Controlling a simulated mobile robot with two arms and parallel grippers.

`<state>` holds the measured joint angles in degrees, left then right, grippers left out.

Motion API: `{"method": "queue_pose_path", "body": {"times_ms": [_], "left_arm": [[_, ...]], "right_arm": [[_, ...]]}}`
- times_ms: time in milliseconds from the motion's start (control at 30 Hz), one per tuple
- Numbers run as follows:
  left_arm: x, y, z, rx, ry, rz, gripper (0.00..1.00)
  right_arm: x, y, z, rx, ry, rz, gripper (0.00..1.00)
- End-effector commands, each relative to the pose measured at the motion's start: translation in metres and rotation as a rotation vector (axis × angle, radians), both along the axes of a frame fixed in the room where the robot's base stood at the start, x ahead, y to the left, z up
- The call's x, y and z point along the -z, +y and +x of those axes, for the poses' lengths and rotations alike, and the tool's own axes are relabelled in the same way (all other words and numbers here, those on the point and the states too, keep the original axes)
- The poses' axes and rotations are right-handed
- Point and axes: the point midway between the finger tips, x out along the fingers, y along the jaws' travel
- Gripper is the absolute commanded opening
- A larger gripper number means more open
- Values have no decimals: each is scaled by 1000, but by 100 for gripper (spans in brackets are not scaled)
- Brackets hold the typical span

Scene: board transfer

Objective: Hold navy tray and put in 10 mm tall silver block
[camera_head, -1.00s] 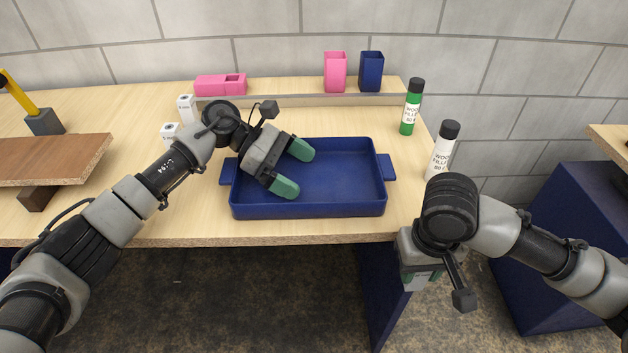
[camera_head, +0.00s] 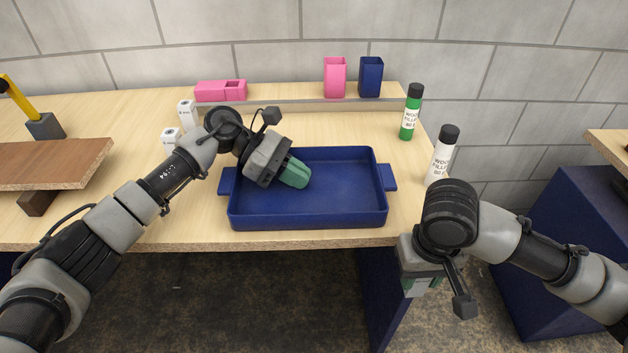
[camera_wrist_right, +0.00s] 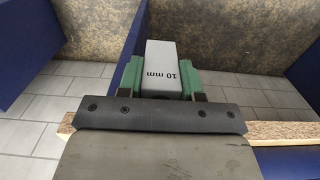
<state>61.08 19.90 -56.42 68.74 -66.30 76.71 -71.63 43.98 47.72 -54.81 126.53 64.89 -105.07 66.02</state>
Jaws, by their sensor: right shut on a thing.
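The navy tray (camera_head: 345,222) lies flat on the wooden table near its front edge and looks empty. My left gripper (camera_head: 293,175) is over the left part of the tray, its green fingers together with nothing seen between them. Whether the fingertips touch the tray floor I cannot tell. My right gripper (camera_head: 421,287) hangs in front of the table's front right corner. In the right wrist view, its green fingers (camera_wrist_right: 163,85) are shut on the silver block (camera_wrist_right: 162,62), marked "10 mm". The block is hidden in the head view.
A green-labelled bottle (camera_head: 410,112) and a white bottle (camera_head: 442,155) stand right of the tray. Two small white boxes (camera_head: 178,128) stand behind my left arm. Pink and navy bins (camera_head: 335,77) are at the back. A brown board (camera_head: 50,165) is at the left.

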Motion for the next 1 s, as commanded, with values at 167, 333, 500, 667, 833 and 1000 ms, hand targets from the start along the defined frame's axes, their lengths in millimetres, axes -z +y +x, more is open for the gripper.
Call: {"method": "queue_pose_path", "body": {"times_ms": [167, 333, 500, 667, 833, 1000], "left_arm": [[0, 0, 0, -1, 0, 0, 0], [0, 0, 0, -1, 0, 0, 21], [0, 0, 0, -1, 0, 0, 47], [0, 0, 0, -1, 0, 0, 71], [0, 0, 0, -1, 0, 0, 85], [0, 0, 0, -1, 0, 0, 77]], "right_arm": [[0, 0, 0, 0, -1, 0, 5], [0, 0, 0, 0, -1, 0, 5], [0, 0, 0, 0, -1, 0, 5], [0, 0, 0, 0, -1, 0, 5], [0, 0, 0, 0, -1, 0, 5], [0, 0, 0, 0, -1, 0, 5]]}}
